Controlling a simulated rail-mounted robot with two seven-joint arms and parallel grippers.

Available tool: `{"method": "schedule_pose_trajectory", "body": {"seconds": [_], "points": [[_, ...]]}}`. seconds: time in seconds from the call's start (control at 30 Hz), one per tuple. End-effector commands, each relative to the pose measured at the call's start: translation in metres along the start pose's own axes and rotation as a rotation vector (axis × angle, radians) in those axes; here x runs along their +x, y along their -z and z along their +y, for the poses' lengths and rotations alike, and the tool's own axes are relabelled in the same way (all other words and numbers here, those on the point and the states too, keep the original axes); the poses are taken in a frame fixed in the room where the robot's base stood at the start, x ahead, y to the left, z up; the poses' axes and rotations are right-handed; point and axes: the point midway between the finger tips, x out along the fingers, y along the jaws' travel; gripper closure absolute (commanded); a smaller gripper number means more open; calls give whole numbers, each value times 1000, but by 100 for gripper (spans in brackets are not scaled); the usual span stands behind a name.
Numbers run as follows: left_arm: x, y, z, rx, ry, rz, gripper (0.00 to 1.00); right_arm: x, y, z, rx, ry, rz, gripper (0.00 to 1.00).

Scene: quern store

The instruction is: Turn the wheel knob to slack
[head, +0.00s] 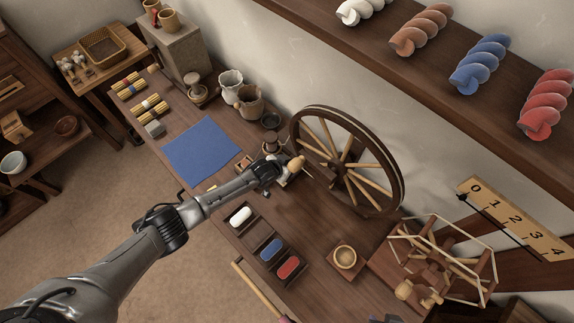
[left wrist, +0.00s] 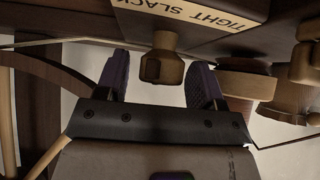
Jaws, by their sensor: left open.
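The wheel knob (left wrist: 162,66) is a small faceted wooden knob on a short stem in the left wrist view. It hangs under a dark wooden block with a pale plate (left wrist: 200,14) reading TIGHT and SLACK. My left gripper (left wrist: 158,80) is open, with one dark finger on each side of the knob and gaps visible between. In the head view, my left gripper (head: 280,171) is at the small end of the spinning wheel (head: 345,168), beside a pale turned wooden part (head: 297,163). I cannot single out the knob there.
Turned wooden parts (left wrist: 292,88) stand close right of the knob. On the bench lie a blue cloth (head: 201,148) and trays with white, blue and red rolls (head: 272,249). A small bowl (head: 345,257) and a wooden frame winder (head: 437,262) are at the right.

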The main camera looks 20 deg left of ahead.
Motion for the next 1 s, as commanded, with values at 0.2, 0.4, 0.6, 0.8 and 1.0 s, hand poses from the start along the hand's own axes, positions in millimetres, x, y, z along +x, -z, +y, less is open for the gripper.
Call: {"method": "schedule_pose_trajectory", "body": {"seconds": [0.2,0.4,0.6,0.8,1.0], "points": [[0,0,0,0,0,0,50,0,0,-1,4,3,1,57],[0,0,0,0,0,0,69,0,1,-2,9,7,2,57],[0,0,0,-1,0,0,84,-1,1,-3,11,9,3,57],[-3,5,3,-60,52,2,84,-17,7,-3,11,9,3,57],[-1,3,3,-158,149,3,84,-28,10,-1,8,6,4,57]]}}
